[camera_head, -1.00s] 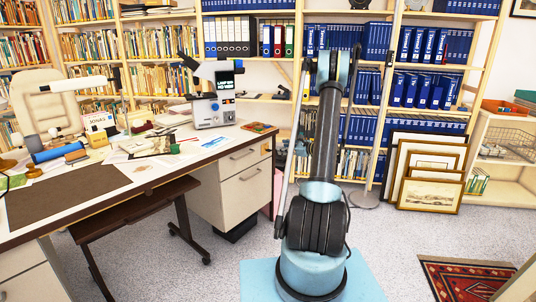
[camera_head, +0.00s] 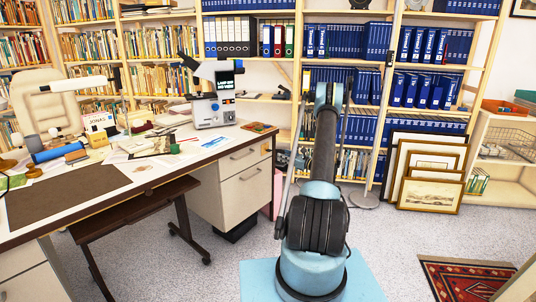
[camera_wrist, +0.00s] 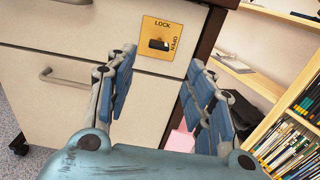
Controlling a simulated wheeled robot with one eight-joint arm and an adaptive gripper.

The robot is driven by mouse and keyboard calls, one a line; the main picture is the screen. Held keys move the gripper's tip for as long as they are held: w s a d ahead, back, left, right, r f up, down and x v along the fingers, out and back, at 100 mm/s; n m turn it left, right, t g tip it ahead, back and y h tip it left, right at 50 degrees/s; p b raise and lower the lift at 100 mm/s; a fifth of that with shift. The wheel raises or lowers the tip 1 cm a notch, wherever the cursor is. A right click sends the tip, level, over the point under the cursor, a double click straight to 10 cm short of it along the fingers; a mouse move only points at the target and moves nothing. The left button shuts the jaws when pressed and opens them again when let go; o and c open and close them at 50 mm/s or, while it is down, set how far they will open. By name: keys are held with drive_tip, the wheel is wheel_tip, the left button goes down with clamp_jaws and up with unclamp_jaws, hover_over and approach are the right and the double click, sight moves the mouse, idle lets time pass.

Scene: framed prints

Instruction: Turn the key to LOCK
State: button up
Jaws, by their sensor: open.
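A yellow lock plate (camera_wrist: 161,29) is on the upper drawer front. It reads LOCK at its top and OPEN at its right side. A small dark key (camera_wrist: 158,45) sits in its lower middle, with its handle lying roughly level. In the wrist view my gripper (camera_wrist: 159,66) is open and empty, with blue-padded fingers either side of the plate's lower part. The fingers look short of the key, and I see no contact. In the head view the plate is a small yellow patch (camera_head: 266,148). My gripper is hidden there behind my arm.
The white drawer unit (camera_head: 245,195) stands under the desk's right end. Shelves of books (camera_wrist: 295,135) stand close on the right. A microscope-like device (camera_head: 216,100) is on the desk. Framed prints (camera_head: 432,165) lean at the right. The carpet beside the drawers is clear.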

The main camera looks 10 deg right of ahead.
sight(269, 149)
drive_tip(key=x, duration=1.2)
drive_tip(key=shift+c, duration=0.5)
drive_tip(key=c, duration=1)
drive_tip(key=shift+o, duration=0.2)
drive_tip(key=shift+a, duration=0.1)
